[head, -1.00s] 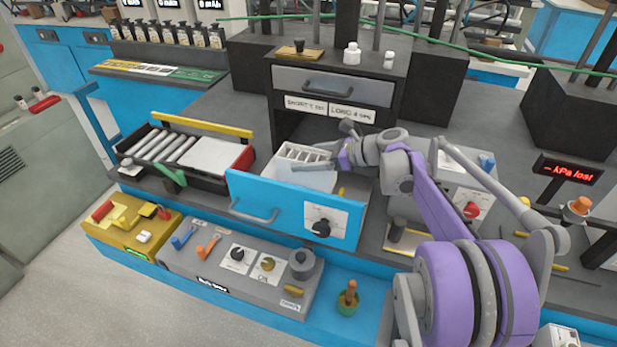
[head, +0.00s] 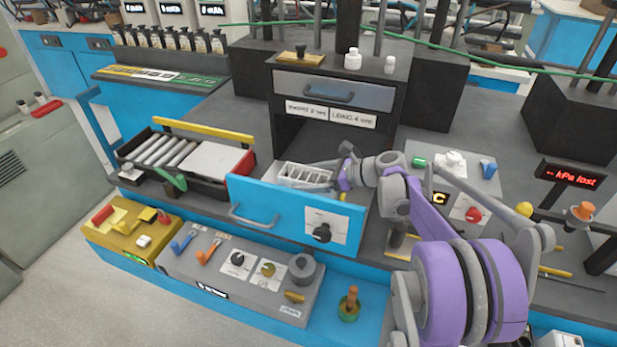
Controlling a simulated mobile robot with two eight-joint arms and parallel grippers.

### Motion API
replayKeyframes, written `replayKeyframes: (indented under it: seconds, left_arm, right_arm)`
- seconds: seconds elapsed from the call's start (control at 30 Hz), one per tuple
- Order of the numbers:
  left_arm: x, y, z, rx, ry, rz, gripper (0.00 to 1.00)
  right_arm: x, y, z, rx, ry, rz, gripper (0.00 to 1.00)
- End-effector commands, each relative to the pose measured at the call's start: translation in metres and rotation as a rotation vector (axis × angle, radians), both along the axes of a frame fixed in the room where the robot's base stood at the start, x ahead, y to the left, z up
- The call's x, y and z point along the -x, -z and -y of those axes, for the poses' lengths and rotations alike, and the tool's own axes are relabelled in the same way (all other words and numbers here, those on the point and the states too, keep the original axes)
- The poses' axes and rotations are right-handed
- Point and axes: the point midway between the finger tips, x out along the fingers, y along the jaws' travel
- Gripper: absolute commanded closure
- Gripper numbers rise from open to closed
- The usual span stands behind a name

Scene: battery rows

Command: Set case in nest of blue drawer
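The blue drawer (head: 262,196) is pulled open below the black cabinet. The case (head: 304,174), pale and split into several open compartments, is at the drawer, just behind its blue front panel. The panel hides the case's lower part, so I cannot tell whether it rests in the nest. The nest itself is hidden. My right gripper (head: 332,172) reaches in from the right and appears shut on the case's right end; its fingertips are small and partly hidden. My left gripper is not in view.
A roller tray (head: 215,160) stands left of the drawer. A grey control box (head: 240,265) and a yellow box (head: 130,232) sit in front. A grey upper drawer (head: 335,90) is closed. A panel with a red knob (head: 473,214) lies to the right, behind my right arm.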

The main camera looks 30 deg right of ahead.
Motion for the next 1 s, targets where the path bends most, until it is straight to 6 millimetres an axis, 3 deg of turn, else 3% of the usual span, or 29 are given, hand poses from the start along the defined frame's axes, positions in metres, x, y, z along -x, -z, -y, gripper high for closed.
replayKeyframes:
  seconds: [0.27, 0.7, 1.0]
  left_arm:
    - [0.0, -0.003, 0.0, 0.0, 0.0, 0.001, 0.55]
    - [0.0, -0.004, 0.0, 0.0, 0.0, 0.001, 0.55]
    - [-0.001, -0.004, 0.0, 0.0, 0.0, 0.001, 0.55]
  right_arm:
    - [0.003, -0.006, 0.004, 0.0, 0.002, 0.0, 0.0]
    - [0.065, -0.039, 0.056, 0.0, 0.004, -0.001, 0.0]
    - [0.084, -0.049, 0.072, 0.0, 0.001, 0.0, 0.0]
